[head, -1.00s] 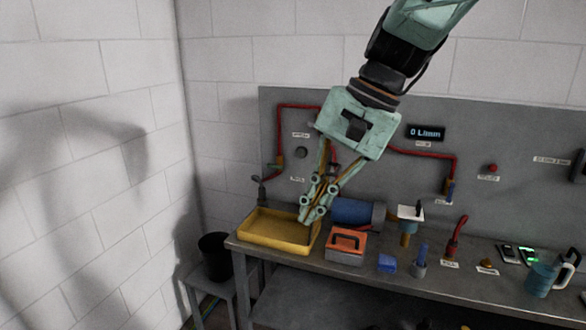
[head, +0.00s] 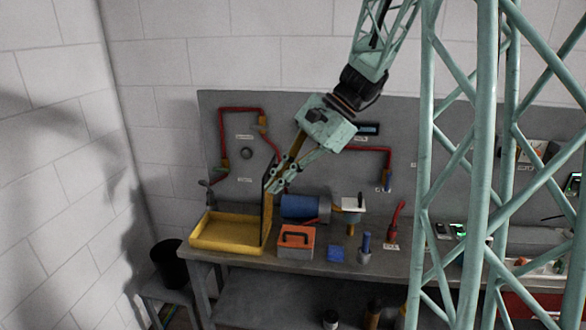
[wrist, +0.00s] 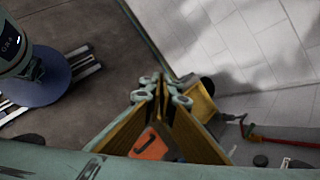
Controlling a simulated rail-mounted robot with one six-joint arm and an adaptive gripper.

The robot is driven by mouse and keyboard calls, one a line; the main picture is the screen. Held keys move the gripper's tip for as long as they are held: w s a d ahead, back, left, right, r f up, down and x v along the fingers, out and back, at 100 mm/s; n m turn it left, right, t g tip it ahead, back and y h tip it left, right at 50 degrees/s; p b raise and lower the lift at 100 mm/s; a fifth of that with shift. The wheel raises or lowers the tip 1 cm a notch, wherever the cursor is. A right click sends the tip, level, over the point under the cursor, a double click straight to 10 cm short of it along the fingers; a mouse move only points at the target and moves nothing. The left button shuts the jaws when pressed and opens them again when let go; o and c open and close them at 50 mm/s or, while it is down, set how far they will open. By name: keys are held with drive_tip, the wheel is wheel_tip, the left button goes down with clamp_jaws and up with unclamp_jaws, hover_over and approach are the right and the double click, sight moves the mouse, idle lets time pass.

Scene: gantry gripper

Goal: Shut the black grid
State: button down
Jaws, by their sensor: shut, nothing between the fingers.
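The black grid (head: 267,210) appears as a thin dark panel seen nearly edge-on, standing upright at the right side of a yellow tray (head: 226,246) on the bench. My gripper (head: 271,188) is shut and empty. Its fingertips are close beside the upper part of the panel, on its right in the head view; I cannot tell whether they touch. In the wrist view the shut fingertips (wrist: 162,88) lie near the yellow tray (wrist: 201,101); the grid is not clear there.
An orange box with a black handle (head: 296,240) stands right of the tray, with a blue cylinder (head: 303,208) behind it. A black bucket (head: 168,263) stands left of the bench. Red pipes (head: 241,110) run along the back panel.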

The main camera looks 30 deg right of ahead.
drive_tip(key=w+d+f+m+t+p, duration=0.1)
drive_tip(key=w+d+m+p, duration=0.1)
drive_tip(key=d, duration=0.6)
drive_tip(key=w+d+f+m+t+y+p, duration=0.1)
drive_tip(key=w+d+f+m+t+p, duration=0.1)
drive_tip(key=d, duration=0.6)
drive_tip(key=w+d+f+m+t+p, duration=0.1)
drive_tip(key=w+d+m+t+p, duration=0.1)
drive_tip(key=d+m, duration=0.4)
drive_tip(key=w+d+p, duration=0.1)
drive_tip(key=d+p, duration=0.1)
drive_tip(key=d, duration=0.1)
drive_tip(key=shift+w+f+y, duration=0.2)
drive_tip(key=shift+f+y, duration=0.05)
drive_tip(key=shift+y, duration=0.15)
drive_tip(key=shift+w+a, duration=0.1)
drive_tip(key=w+a+r+p+x, duration=0.1)
drive_tip(key=r+p+x, duration=0.1)
drive_tip(key=x, duration=1)
drive_tip(key=shift+w+a, duration=0.2)
drive_tip(key=shift+r, duration=0.15)
